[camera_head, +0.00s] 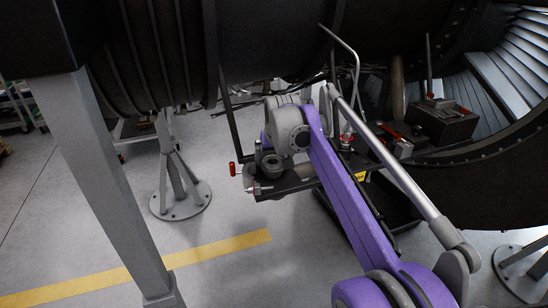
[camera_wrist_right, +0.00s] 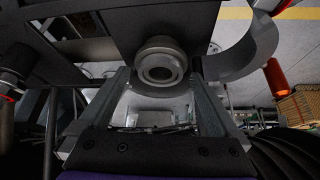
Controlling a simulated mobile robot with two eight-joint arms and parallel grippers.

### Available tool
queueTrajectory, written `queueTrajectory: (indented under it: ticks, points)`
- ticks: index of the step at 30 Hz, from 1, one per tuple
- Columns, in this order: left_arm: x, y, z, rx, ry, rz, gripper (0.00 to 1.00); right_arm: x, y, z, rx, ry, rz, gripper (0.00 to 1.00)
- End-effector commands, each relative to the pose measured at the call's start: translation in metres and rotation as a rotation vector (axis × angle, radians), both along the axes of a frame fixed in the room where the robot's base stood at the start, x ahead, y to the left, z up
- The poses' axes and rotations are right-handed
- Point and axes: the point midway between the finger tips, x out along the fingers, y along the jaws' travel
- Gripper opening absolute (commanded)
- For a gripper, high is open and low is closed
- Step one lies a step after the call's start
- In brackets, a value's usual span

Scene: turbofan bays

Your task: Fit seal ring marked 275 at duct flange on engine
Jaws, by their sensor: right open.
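My right gripper (camera_wrist_right: 160,76) is open in the right wrist view, with one finger on each side of a grey round collar (camera_wrist_right: 160,66). The collar has a flanged rim and a dark central hole. It appears just beyond or between the fingertips; I cannot tell whether they touch it. In the head view my purple right arm reaches up to its grey wrist, beside a small grey round fitting (camera_head: 271,166) on a dark bracket. The fingers are mostly hidden there. I cannot tell whether the collar is the seal ring or the flange, and no 275 mark is readable. My left gripper is out of view.
The dark engine casing (camera_head: 265,40) hangs overhead. A grey stand (camera_head: 178,185) is farther left. A dark box (camera_head: 440,121) sits at the right. Floor is open beyond the yellow line (camera_head: 140,270).

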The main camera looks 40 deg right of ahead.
Motion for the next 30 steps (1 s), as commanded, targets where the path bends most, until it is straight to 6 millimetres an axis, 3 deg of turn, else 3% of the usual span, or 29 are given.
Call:
queueTrajectory:
  ticks: [5, 18, 30]
  points:
    - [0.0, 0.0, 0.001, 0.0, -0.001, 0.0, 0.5, -0.006, 0.004, 0.014, 0.0, -0.001, 0.001, 1.0]
    - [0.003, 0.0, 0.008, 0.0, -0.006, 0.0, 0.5, -0.042, 0.022, 0.084, 0.0, -0.001, -0.001, 1.0]
    - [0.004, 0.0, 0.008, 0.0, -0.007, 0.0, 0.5, -0.048, 0.026, 0.094, 0.0, 0.0, 0.0, 1.0]
